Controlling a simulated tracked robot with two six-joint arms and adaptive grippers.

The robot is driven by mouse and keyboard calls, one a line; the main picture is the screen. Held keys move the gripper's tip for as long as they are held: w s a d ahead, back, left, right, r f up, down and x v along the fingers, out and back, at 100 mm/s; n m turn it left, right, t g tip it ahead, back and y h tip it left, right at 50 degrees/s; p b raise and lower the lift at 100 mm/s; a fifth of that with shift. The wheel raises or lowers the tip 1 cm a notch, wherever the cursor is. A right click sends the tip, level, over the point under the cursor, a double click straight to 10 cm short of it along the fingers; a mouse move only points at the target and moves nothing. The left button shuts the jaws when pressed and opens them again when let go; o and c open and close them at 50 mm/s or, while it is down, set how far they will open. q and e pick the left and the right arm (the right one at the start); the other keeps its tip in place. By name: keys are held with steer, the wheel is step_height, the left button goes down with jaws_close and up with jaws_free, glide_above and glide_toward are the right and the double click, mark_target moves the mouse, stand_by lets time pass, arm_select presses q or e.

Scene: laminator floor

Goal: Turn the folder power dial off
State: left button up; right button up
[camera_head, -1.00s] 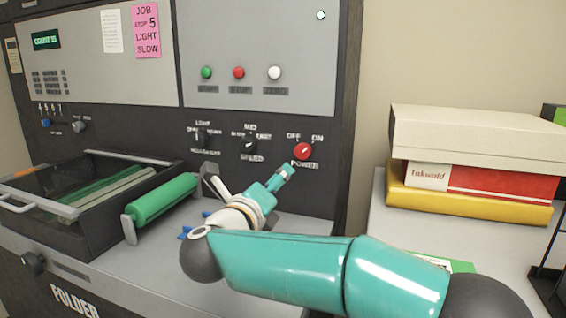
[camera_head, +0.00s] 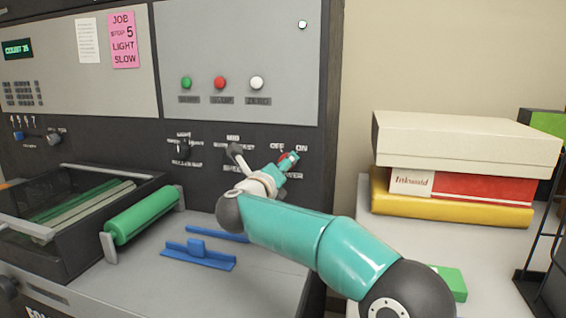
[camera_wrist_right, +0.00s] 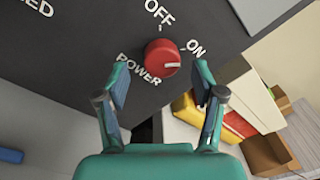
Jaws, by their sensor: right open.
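The red power dial (camera_wrist_right: 162,55) sits on the dark folder panel, between the OFF and POWER labels, with ON to its right in the right wrist view. Its white mark points right, on the ON side rather than toward OFF. In the head view the dial (camera_head: 284,157) is mostly hidden by my right gripper (camera_head: 288,163). In the wrist view my right gripper (camera_wrist_right: 162,78) is open, its two fingers spread to either side and just below the dial. No contact with the dial shows. My left gripper is not in view.
Green, red and white buttons (camera_head: 219,83) sit above the dial. A green roller (camera_head: 145,214) and blue guides (camera_head: 198,254) lie on the folder bed. Stacked boxes (camera_head: 465,140) stand on the right.

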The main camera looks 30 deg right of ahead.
steer(key=shift+x, duration=1.3)
steer(key=shift+c, duration=0.3)
steer(key=c, duration=1)
steer(key=shift+a+f, duration=0.1)
steer(key=shift+c, duration=0.4)
